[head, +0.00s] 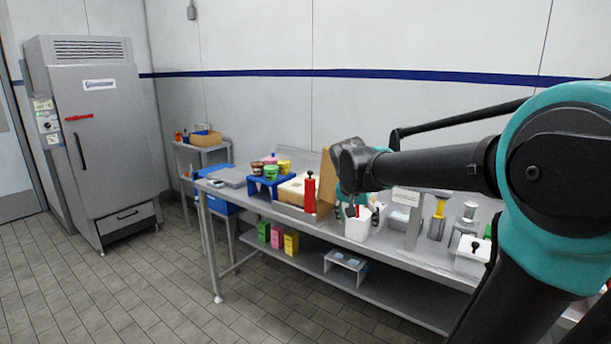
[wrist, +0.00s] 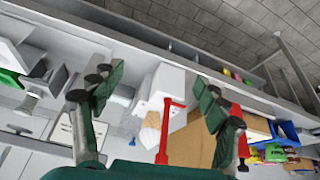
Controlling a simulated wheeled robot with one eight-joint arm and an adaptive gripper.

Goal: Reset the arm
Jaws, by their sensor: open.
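My arm reaches in from the right of the head view, over the steel table (head: 420,250). My gripper (head: 362,208) points down over the table, partly hidden behind my own wrist. In the wrist view my gripper (wrist: 159,80) has its two dark green fingers spread wide, with nothing held between them. A white container (head: 358,230) stands just below it; a white container also shows between the fingers in the wrist view (wrist: 168,78). A red-handled tool (wrist: 164,135) shows between the fingers, lower down. I cannot tell its distance from them.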

